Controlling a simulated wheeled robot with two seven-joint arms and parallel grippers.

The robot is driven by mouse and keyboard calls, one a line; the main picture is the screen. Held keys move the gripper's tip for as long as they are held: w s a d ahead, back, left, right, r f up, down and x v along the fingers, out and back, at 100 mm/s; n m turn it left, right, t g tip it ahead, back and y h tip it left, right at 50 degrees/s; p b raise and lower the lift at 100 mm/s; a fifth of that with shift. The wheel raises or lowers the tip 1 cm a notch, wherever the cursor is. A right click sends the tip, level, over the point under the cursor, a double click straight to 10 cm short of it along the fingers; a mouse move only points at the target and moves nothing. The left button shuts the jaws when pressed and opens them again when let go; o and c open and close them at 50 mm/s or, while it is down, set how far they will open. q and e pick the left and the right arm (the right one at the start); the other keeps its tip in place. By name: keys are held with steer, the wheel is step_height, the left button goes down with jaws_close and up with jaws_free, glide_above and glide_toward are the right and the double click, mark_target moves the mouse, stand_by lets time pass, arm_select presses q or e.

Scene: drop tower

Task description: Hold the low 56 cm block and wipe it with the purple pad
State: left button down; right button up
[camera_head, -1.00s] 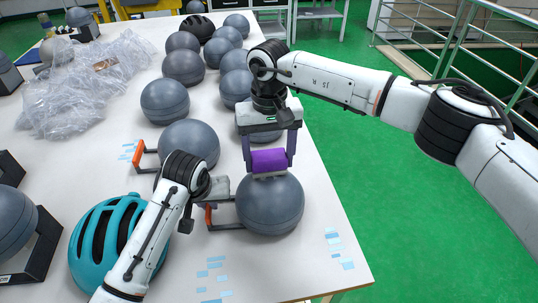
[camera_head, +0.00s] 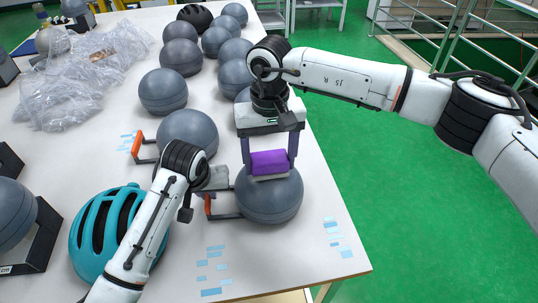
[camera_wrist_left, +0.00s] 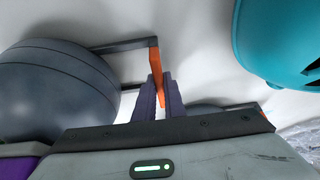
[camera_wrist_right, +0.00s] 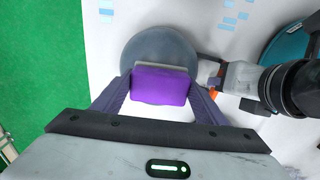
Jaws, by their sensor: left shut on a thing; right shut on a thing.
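The block is a grey ball-shaped body (camera_head: 269,197) near the table's right front, with an orange-ended handle on its left. It also shows in the right wrist view (camera_wrist_right: 160,50) and at the left of the left wrist view (camera_wrist_left: 50,90). My left gripper (camera_head: 208,200) is shut on the orange handle bar (camera_wrist_left: 156,70). My right gripper (camera_head: 270,150) is shut on the purple pad (camera_head: 269,162), which also shows in the right wrist view (camera_wrist_right: 160,86). The pad's pale underside lies over the ball's upper part; I cannot tell whether it touches.
A second grey ball (camera_head: 188,134) with an orange handle stands just behind. Several more balls fill the table behind it. A teal helmet (camera_head: 92,235) lies left of my left arm. Crumpled clear plastic (camera_head: 75,80) lies further back. Blue tape marks (camera_head: 211,292) dot the clear front.

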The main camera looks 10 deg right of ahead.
steer(key=shift+w, duration=1.05)
arm_select(q)
steer(key=shift+r, duration=0.1)
arm_select(e)
steer(key=shift+w+d+f, duration=0.1)
steer(key=shift+w+d, duration=0.1)
steer(key=shift+w, duration=0.7)
step_height(320, 180, up, 7)
arm_select(q)
steer(key=c, duration=1.8)
jaws_free()
steer(key=shift+o, duration=0.2)
